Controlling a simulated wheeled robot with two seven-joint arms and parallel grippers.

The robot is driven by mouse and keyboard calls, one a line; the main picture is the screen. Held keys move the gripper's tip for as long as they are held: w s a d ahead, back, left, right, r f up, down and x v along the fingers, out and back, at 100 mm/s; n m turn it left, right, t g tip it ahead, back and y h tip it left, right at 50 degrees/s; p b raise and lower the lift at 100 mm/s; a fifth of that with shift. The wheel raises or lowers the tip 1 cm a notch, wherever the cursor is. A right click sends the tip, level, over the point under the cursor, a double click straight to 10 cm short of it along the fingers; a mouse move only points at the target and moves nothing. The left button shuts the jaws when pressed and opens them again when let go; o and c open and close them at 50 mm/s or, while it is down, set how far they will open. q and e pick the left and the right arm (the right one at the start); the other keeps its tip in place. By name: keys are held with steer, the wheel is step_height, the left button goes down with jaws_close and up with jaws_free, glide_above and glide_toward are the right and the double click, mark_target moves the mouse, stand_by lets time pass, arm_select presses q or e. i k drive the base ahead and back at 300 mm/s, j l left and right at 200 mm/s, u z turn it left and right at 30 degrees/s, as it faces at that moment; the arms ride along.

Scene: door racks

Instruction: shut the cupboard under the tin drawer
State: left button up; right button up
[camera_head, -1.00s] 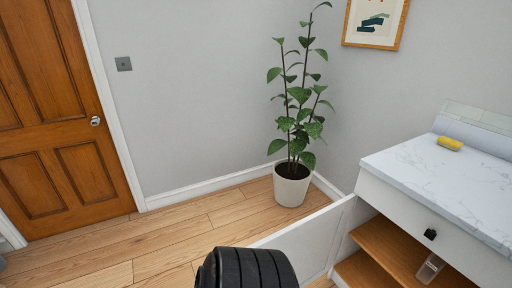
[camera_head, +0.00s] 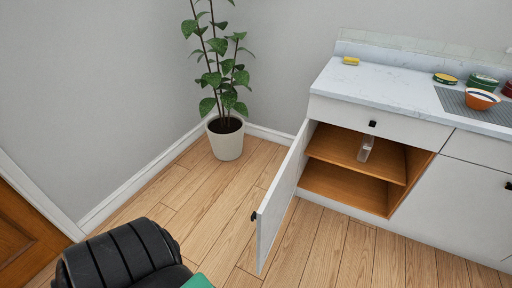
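The open cupboard (camera_head: 318,179) stands under a white drawer (camera_head: 400,127) with a black knob. Its white door (camera_head: 286,190) swings out toward me, hinged on the cupboard's left side, with a dark knob (camera_head: 254,216) near its free edge. Inside are wooden shelves, and a clear container (camera_head: 366,148) stands on the upper one. What the drawer holds is hidden. Neither of my grippers shows. A black ribbed part of mine fills the lower left, well apart from the door.
On the marble worktop (camera_head: 395,88) are a yellow sponge (camera_head: 351,61), a grey mat, an orange bowl (camera_head: 481,98) and several tin-like or dish-like items. A potted plant (camera_head: 226,142) stands in the corner, left of the door. Wooden floor is clear between them.

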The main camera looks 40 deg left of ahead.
mark_target(270, 215)
steer(key=j, duration=0.65)
steer(key=i+j, duration=0.15)
steer(key=j, duration=1.2)
steer(key=i+u, duration=0.05)
